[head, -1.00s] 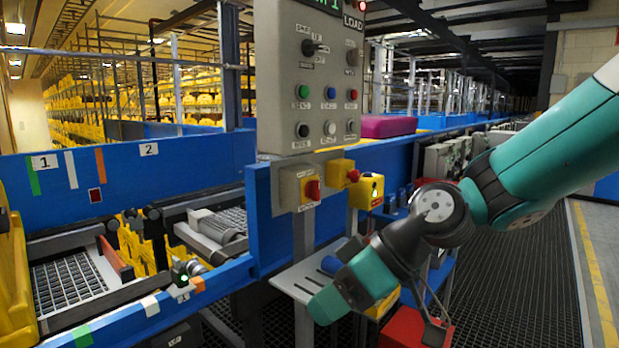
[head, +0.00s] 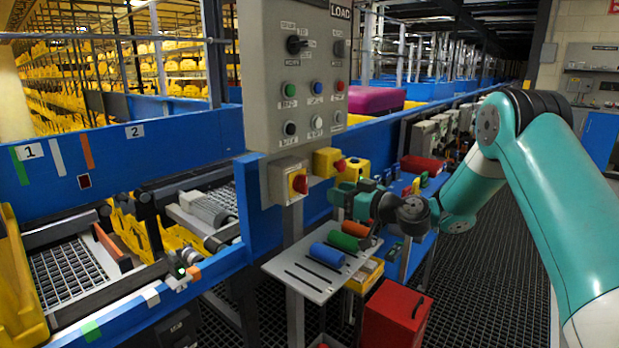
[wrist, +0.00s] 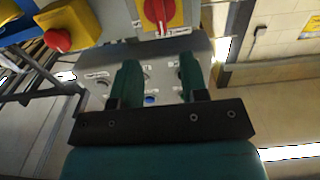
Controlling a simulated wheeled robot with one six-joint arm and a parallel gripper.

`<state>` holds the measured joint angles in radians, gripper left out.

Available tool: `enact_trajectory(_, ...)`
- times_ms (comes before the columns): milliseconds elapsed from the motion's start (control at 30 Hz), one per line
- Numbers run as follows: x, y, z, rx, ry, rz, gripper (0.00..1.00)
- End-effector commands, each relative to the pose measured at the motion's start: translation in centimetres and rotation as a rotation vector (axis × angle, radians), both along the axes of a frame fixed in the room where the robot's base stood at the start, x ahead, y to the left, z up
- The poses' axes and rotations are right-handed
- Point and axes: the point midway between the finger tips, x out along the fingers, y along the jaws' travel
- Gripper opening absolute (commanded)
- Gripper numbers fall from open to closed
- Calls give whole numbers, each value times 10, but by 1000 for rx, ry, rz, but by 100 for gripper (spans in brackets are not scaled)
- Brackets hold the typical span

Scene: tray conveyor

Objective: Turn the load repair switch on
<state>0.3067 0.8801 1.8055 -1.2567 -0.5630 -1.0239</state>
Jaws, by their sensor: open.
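The grey control panel (head: 262,95) stands left of centre in the head view under a LOAD sign (head: 341,12). Near its top are a black rotary knob (head: 297,44) on the left and a second dark knob (head: 340,48) on the right; their small labels are too blurred to read. My gripper (head: 345,194) is below and right of the panel, near the yellow button boxes, touching no knob. In the wrist view my open, empty gripper (wrist: 160,82) has its two teal fingers apart, with the panel's face and a blue button (wrist: 151,99) beyond them.
A red rotary switch on a yellow plate (head: 298,183) is mounted below the panel. Yellow boxes with red buttons (head: 327,162) stick out beside it. A small shelf (head: 300,279) holds coloured cylinders, with a red box (head: 396,315) to its right. The grating floor at right is clear.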

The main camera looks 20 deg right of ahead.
Motion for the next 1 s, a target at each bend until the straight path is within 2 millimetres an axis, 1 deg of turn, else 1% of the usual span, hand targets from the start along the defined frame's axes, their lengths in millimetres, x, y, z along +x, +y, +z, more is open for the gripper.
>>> enact_trajectory(33, 9, 9, 4, 0, -3, 4, 40)
enact_trajectory(200, 40, 31, 3, 0, -1, 3, 40)
enact_trajectory(400, 66, 50, 2, -1, 0, 2, 40)
enact_trajectory(600, 78, 57, 0, 0, 1, 1, 40)
enact_trajectory(867, 79, 58, 0, 1, 1, 0, 40)
enact_trajectory(900, 79, 58, 0, 1, 1, 0, 36)
enact_trajectory(967, 78, 58, 0, 1, 1, 0, 22)
enact_trajectory(1000, 78, 58, 0, 1, 1, 0, 13)
